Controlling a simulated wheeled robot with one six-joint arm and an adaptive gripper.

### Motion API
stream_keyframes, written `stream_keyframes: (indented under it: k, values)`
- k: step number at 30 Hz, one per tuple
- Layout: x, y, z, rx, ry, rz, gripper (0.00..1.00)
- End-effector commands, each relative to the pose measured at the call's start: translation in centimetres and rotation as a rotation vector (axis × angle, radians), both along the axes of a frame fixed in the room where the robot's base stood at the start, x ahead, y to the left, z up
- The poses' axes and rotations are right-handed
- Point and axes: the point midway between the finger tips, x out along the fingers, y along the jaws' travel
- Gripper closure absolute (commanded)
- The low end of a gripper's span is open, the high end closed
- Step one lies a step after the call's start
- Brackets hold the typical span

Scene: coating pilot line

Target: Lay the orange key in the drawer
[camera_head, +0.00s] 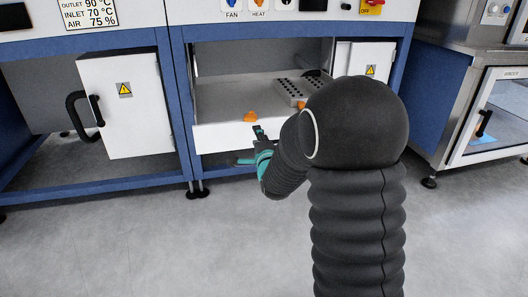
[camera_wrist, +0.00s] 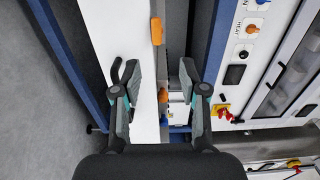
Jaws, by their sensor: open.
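The drawer (camera_head: 226,138) is pulled out of the middle cabinet, its white front facing me. An orange piece that looks like the key (camera_head: 250,116) shows at the front edge of the drawer; I cannot tell whether it rests inside or on the rim. It also shows in the wrist view (camera_wrist: 157,30), beyond my fingertips and apart from them. My gripper (camera_head: 257,134) is just in front of the drawer front, partly hidden by my arm. In the wrist view its fingers (camera_wrist: 160,78) are spread with nothing held between them.
A white cabinet door (camera_head: 120,103) with a black handle hangs open at left. A glass-fronted oven (camera_head: 490,115) stands at right. The floor in front is clear.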

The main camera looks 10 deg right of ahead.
Motion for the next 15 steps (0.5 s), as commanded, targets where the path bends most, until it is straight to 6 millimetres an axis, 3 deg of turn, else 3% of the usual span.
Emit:
stream_keyframes:
  k: [8,15]
  values:
    - [-1.7,0.0,1.3,-0.103,0.066,0.003,0.57]
    - [-8.0,-0.1,3.4,-0.441,0.293,0.064,0.57]
